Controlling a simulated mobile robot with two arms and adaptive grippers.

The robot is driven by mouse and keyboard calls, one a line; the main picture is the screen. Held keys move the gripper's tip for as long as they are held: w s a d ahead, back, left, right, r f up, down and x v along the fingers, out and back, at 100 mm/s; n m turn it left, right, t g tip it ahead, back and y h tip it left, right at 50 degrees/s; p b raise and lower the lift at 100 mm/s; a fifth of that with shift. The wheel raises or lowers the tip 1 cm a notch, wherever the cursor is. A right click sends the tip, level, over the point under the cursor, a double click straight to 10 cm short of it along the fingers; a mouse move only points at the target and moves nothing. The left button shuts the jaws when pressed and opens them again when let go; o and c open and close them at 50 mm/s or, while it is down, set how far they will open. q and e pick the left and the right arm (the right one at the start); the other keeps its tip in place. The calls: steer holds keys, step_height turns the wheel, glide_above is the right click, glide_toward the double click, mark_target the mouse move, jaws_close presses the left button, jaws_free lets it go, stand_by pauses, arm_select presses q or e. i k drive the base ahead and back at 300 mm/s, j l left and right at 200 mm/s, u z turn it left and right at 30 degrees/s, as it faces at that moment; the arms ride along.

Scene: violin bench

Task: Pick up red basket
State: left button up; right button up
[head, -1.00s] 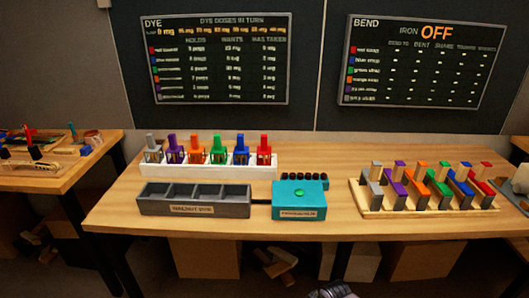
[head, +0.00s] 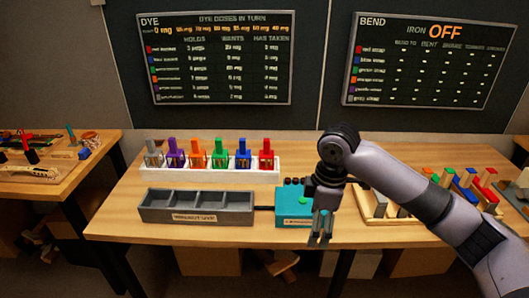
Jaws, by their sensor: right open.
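The red basket (head: 266,155) stands upright at the right end of a white rack (head: 215,174), in a row with several baskets of other colours. It has a red top and handle; its lower part sits in the rack. My right gripper (head: 320,239) is open and empty, pointing down in front of the teal box, to the right of and nearer than the red basket. It is well apart from the basket. My left gripper is not in view.
A grey tray (head: 197,217) with several empty compartments lies in front of the rack. A teal box (head: 291,221) stands beside it, partly behind my right gripper. A wooden rack of coloured blocks (head: 378,206) at right is partly hidden by my right arm.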

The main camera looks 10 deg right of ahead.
mark_target(266, 154)
steer(key=i, duration=1.75)
